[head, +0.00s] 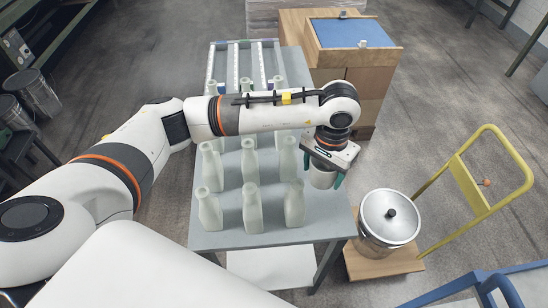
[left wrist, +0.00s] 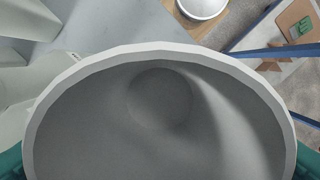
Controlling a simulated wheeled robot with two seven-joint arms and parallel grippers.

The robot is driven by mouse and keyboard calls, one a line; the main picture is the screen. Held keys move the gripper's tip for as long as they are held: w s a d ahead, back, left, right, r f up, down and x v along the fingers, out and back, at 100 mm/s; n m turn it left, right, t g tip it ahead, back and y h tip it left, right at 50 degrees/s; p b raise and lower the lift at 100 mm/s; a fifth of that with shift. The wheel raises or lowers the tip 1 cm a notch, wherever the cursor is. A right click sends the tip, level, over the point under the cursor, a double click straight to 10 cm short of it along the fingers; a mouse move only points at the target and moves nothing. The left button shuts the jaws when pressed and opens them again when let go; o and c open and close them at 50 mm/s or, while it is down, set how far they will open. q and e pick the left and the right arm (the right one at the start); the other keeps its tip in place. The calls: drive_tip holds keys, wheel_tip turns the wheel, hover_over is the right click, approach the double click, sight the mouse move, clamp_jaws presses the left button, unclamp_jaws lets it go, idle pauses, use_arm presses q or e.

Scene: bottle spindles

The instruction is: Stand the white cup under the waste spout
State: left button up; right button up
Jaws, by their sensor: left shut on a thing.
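The white cup (head: 322,177) is held between the green fingers of my left gripper (head: 323,181), near the right edge of the grey table (head: 230,240). In the left wrist view the cup (left wrist: 160,105) fills most of the picture; I look into its open mouth and it seems empty. Green fingertips show at both lower corners. The left gripper is shut on the cup. I cannot tell whether the cup touches the table. I cannot make out a waste spout in either view. My right gripper is not in view.
Several pale bottles (head: 250,207) stand in rows just left of the cup. A lidded metal pot (head: 390,217) sits on a yellow-handled wooden trolley (head: 400,264) at the right. A wooden cabinet with a blue top (head: 352,34) stands behind. Bare floor lies right of it.

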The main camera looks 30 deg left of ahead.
use_arm(q)
drive_tip(key=p, duration=0.1)
hover_over(315, 202)
wheel_tip(315, 202, down, 6)
drive_tip(key=shift+r, duration=0.1)
wheel_tip(315, 202, down, 4)
drive_tip(key=shift+f+p, duration=0.2)
drive_tip(key=shift+p, duration=0.45)
drive_tip(key=shift+f, duration=0.1)
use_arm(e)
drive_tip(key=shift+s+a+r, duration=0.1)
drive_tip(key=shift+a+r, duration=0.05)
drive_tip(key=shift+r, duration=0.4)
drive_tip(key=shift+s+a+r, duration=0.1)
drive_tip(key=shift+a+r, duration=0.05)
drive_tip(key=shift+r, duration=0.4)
use_arm(q)
drive_tip(key=shift+f, duration=0.15)
drive_tip(key=o, duration=0.9)
drive_tip(key=shift+c, duration=0.2)
drive_tip(key=shift+o, duration=0.4)
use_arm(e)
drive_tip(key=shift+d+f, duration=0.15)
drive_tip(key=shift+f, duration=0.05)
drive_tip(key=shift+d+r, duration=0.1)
